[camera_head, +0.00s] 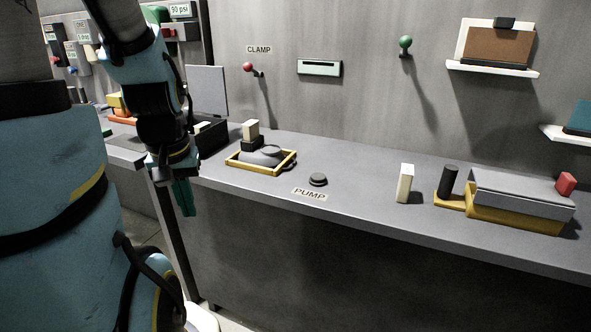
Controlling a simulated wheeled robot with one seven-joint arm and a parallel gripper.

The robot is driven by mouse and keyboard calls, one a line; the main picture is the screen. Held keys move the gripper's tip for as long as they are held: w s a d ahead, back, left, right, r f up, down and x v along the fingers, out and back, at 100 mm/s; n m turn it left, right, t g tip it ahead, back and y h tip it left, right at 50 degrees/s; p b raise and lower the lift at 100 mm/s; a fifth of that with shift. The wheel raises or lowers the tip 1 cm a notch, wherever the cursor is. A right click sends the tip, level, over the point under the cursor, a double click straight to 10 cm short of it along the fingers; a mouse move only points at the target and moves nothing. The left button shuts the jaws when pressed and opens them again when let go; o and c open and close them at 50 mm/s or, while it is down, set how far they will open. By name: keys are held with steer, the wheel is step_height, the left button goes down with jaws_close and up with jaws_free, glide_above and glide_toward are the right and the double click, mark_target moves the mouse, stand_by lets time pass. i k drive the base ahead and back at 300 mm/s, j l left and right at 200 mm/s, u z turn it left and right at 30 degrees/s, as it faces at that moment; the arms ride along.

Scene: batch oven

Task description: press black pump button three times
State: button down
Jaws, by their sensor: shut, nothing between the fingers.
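The black pump button (318,179) is a small round dark knob on the grey counter, just behind a white label reading PUMP (309,194). My gripper (184,198) has dark green fingers that point down in front of the counter's front edge, at the left. It is shut and holds nothing. It is well to the left of the button and apart from it.
On the counter (360,205), a yellow-framed tray (232,163) with grey pieces lies left of the button. A cream block (405,183) and a yellow-based grey unit (520,200) stand right. A red-knobbed CLAMP lever (249,67) and green-knobbed lever (405,43) project from the wall.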

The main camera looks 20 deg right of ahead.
mark_target(316, 180)
steer(key=i+j, duration=0.65)
steer(key=j, duration=0.2)
